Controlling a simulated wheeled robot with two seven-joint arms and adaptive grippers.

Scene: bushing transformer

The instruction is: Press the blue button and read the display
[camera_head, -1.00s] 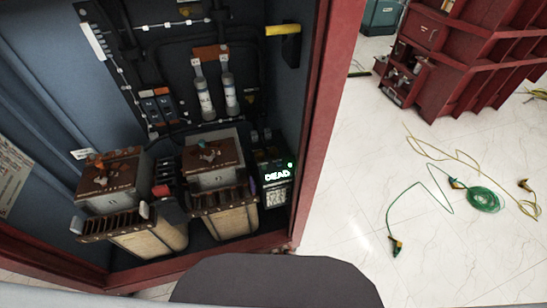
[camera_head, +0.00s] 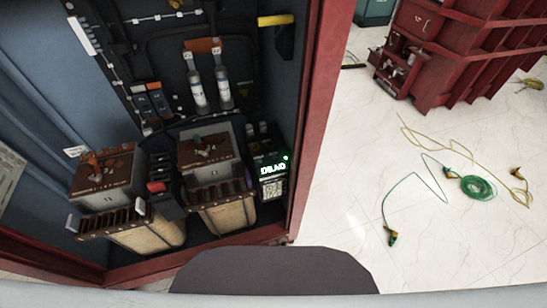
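A small device with a lit display (camera_head: 272,170) stands at the right inside the open cabinet, beside the right transformer unit. Its glowing letters are blurred now and seem to read "DEAD". A green light shows at its upper right. A pale label sits on its front below the display. I cannot make out a blue button on it. Neither of my grippers is in view.
The cabinet's red frame (camera_head: 322,120) stands right of the device. Two transformer units, left (camera_head: 105,175) and right (camera_head: 207,155), fill the cabinet floor. Green cable (camera_head: 478,187) and yellow cable lie on the white floor. A red ribbed housing (camera_head: 450,55) stands at the back right.

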